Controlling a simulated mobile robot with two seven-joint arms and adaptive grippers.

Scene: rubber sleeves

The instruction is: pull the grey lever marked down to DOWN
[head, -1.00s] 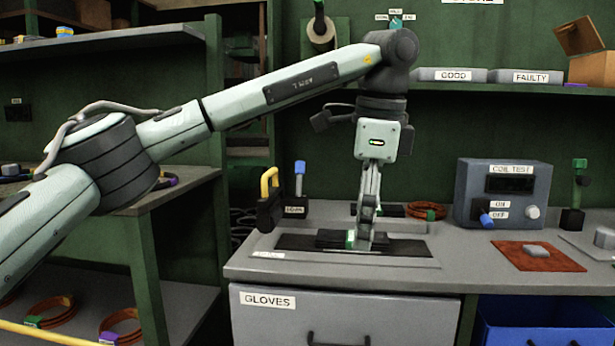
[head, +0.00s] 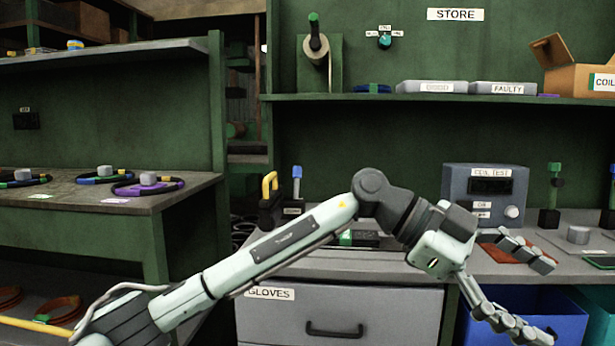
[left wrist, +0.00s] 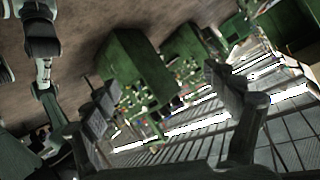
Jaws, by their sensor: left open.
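I cannot make out a lever that is clearly the grey one marked DOWN. A blue-topped upright lever (head: 297,182) stands at the back left of the bench, with a small label at its base too blurred to read. A green-topped lever (head: 555,185) stands on a dark base at the right. On the back wall is a grey roller-like part with a green-capped arm (head: 316,45). My left gripper (head: 532,298) is open and empty, fingers spread over the bench's front edge at right, apart from these levers. It also shows in the left wrist view (left wrist: 168,105).
A yellow-handled black block (head: 270,205) is beside the blue-topped lever. The COIL TEST box (head: 485,205) stands behind my gripper. A blue bin (head: 560,318) is below the bench, right of the GLOVES drawer (head: 340,312). The shelf above holds GOOD and FAULTY trays (head: 503,89).

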